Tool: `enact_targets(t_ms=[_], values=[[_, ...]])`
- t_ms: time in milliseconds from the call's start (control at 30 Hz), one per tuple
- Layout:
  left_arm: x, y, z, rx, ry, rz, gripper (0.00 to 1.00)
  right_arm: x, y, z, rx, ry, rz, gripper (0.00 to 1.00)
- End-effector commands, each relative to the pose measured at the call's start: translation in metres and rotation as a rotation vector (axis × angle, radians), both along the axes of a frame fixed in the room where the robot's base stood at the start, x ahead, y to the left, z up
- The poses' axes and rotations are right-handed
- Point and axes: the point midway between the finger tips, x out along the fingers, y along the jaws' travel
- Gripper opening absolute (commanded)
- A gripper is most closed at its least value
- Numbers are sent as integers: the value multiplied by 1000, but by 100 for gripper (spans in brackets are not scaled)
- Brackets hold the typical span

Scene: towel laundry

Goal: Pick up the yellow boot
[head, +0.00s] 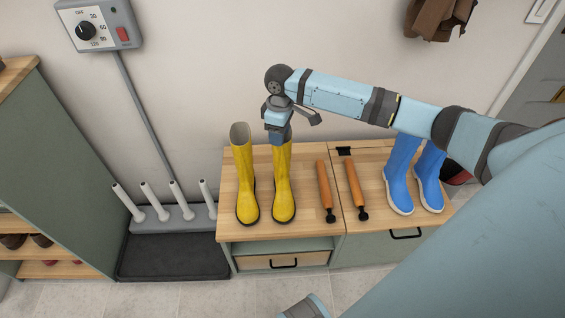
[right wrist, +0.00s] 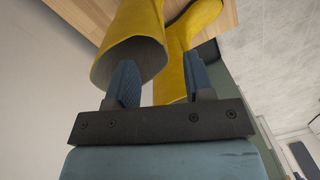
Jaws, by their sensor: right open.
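Two yellow boots stand upright side by side on the wooden top of a low cabinet. The left yellow boot (head: 246,180) has its open top in view. The right yellow boot (head: 283,187) is directly under my right gripper (head: 279,137), which points down at its top. In the right wrist view, my right gripper (right wrist: 160,83) is open, with the upper shaft of one yellow boot (right wrist: 172,68) between its fingers. The other boot's open rim (right wrist: 130,55) shows behind the left finger. Contact cannot be told. My left gripper is not in view.
The low cabinet (head: 290,233) also carries two orange-handled tools (head: 325,187) and a pair of blue boots (head: 400,178). A drying rack with white pegs (head: 160,218) stands left, under a wall timer (head: 98,25). A shelf unit (head: 55,170) stands far left.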

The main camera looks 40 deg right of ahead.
Motion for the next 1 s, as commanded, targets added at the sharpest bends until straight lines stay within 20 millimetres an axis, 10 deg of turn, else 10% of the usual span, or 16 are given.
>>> enact_targets(t_ms=[733,1000], values=[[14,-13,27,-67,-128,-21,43,-1,4,-56,0,-2,1,48],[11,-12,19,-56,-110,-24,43,-1,4,-56,0,-2,1,0]])
